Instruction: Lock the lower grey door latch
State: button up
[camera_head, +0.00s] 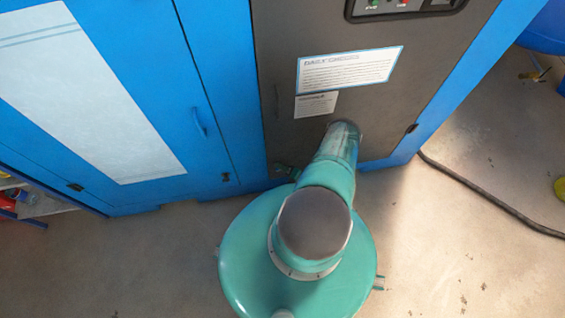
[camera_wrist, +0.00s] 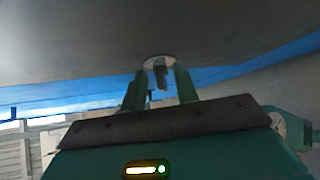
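The lower latch (camera_wrist: 160,74) shows in the wrist view as a dark knob or lever on a pale round plate, on the grey door (camera_wrist: 60,45). The lever points down in that picture. My gripper (camera_wrist: 158,80) has two green fingers, apart, one on each side of the latch. I see no clear contact; the exact depth gap cannot be told. In the head view the grey door (camera_head: 390,85) is upright and looks closed. My teal arm covers part of its lower area, and my gripper cannot be made out clearly there.
A blue cabinet (camera_head: 215,60) with a white panel stands left of the grey door. A control panel (camera_head: 405,8) and paper labels (camera_head: 348,70) are on the door. A black hose (camera_head: 490,205) lies on the floor at right. Open floor (camera_head: 440,260) is at the lower right.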

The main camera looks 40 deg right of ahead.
jog(key=shift+s, duration=0.15)
jog(key=v, duration=1.3)
jog(key=shift+s, duration=0.25)
jog(key=shift+d, duration=0.1)
